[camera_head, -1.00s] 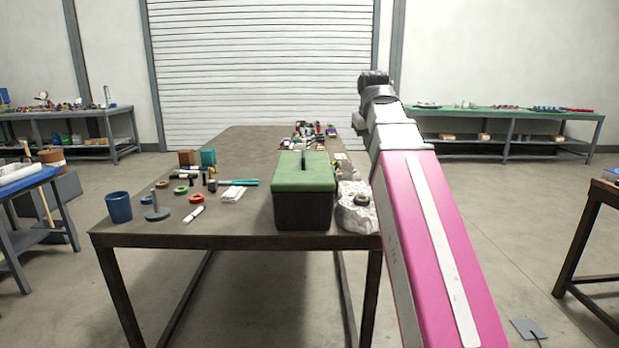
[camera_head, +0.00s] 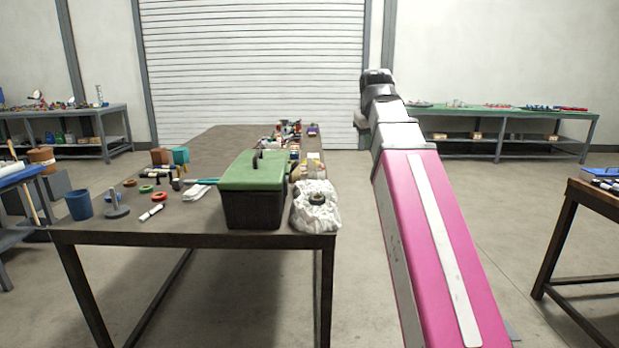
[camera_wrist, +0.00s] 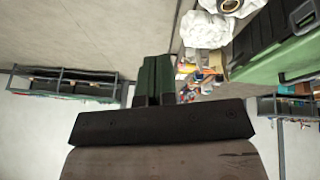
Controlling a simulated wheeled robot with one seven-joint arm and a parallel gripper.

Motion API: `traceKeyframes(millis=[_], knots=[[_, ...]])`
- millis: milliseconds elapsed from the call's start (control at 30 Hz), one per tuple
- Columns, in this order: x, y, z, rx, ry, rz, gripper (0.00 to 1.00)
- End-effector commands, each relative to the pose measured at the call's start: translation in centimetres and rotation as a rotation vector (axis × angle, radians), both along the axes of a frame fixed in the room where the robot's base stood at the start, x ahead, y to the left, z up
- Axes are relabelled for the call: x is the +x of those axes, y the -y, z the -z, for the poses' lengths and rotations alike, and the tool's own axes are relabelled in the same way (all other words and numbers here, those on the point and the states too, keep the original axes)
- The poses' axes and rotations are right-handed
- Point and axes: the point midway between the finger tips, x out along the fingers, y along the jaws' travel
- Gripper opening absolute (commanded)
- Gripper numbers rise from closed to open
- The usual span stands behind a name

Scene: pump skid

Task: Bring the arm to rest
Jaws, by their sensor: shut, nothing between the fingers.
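My arm (camera_head: 437,230), with a pink and white link, stretches forward and up at the right of the table in the head view. Its dark end (camera_head: 377,77) stands against the door frame, and the fingers cannot be made out there. In the wrist view my gripper (camera_wrist: 154,78) has its two dark fingers together with nothing between them. It is apart from the toolbox and the white bag, which show at the upper right of that view.
The table (camera_head: 180,239) carries a green-lidded toolbox (camera_head: 252,170), a crumpled white bag (camera_head: 316,218), a blue cup (camera_head: 79,205) and many small items. Another bench (camera_head: 570,205) stands at the right edge. Open floor lies between this bench and my arm.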

Motion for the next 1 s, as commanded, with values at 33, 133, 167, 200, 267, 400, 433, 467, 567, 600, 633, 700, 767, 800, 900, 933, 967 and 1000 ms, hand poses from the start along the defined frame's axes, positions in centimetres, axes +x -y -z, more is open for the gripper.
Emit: traceKeyframes(millis=[33,133,167,200,267,400,433,467,567,600,633,700,767,800,900,933,967,1000], knots=[[0.0,0.0,0.0,0.0,0.0,0.0,0.0],[0.1,0.0,0.3,0.001,-0.003,0.001,0.0],[0.1,0.0,0.5,0.0,-0.004,0.001,0.0],[0.1,0.0,0.7,0.002,-0.005,0.002,0.0],[0.2,0.0,1.0,0.002,-0.007,0.003,0.0],[0.4,0.0,1.9,0.004,-0.013,0.006,0.0],[0.5,0.0,2.1,0.005,-0.016,0.007,0.0],[0.6,0.0,2.3,0.005,-0.016,0.007,0.0],[0.8,0.0,3.3,0.007,-0.023,0.01,0.0],[0.9,0.1,3.7,0.007,-0.026,0.011,0.0],[0.9,0.1,4.1,0.009,-0.029,0.011,0.0],[1.1,0.1,5.0,0.011,-0.036,0.014,0.0],[1.3,0.1,5.9,0.012,-0.042,0.017,0.0],[1.4,0.1,6.6,0.014,-0.047,0.019,0.0],[1.7,0.1,8.7,0.018,-0.063,0.026,0.0],[1.8,0.2,9.5,0.02,-0.069,0.029,0.0],[1.8,0.2,10.3,0.022,-0.074,0.032,0.0],[2.0,0.2,11.5,0.024,-0.082,0.036,0.0]])
